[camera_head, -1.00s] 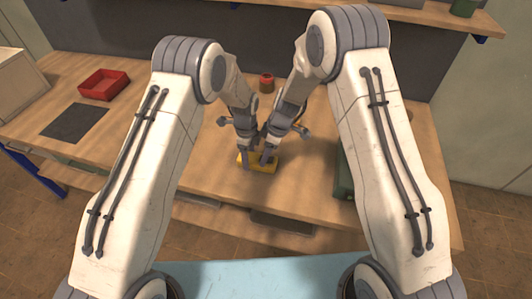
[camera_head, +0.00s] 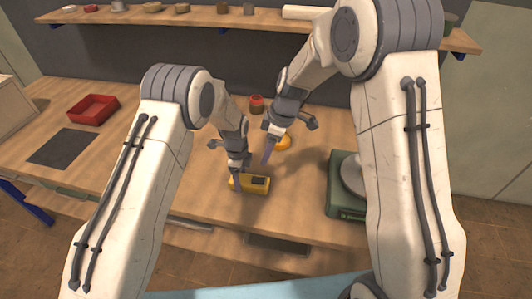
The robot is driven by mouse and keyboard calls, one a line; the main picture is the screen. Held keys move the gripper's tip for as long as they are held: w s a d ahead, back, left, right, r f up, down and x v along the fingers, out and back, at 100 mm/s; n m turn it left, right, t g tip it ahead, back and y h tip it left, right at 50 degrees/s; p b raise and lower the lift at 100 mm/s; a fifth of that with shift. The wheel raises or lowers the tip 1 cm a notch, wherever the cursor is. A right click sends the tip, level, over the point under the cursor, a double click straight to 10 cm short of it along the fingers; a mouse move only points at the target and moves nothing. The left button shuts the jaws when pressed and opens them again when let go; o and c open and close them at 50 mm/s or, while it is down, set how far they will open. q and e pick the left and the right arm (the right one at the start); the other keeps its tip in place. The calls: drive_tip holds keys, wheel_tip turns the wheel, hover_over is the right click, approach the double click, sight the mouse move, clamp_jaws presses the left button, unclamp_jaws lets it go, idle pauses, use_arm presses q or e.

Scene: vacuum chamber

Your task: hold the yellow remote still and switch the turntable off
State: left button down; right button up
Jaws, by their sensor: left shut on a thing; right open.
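The yellow remote (camera_head: 259,187) with a dark panel lies on the wooden bench near its front edge. My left gripper (camera_head: 236,182) is shut on the left part of the remote. My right gripper (camera_head: 267,156) is open and empty, raised above and behind the remote, apart from it. A green box with a grey round plate on top, which looks like the turntable (camera_head: 343,204), stands at the right of the bench. My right arm hides its right part.
A small orange round thing (camera_head: 284,143) lies behind my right gripper. A red jar (camera_head: 256,101) stands farther back. A red tray (camera_head: 93,107) and a dark mat (camera_head: 64,147) are at the left. A shelf (camera_head: 240,19) with several small items runs along the back wall.

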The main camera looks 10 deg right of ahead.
use_arm(q)
unclamp_jaws()
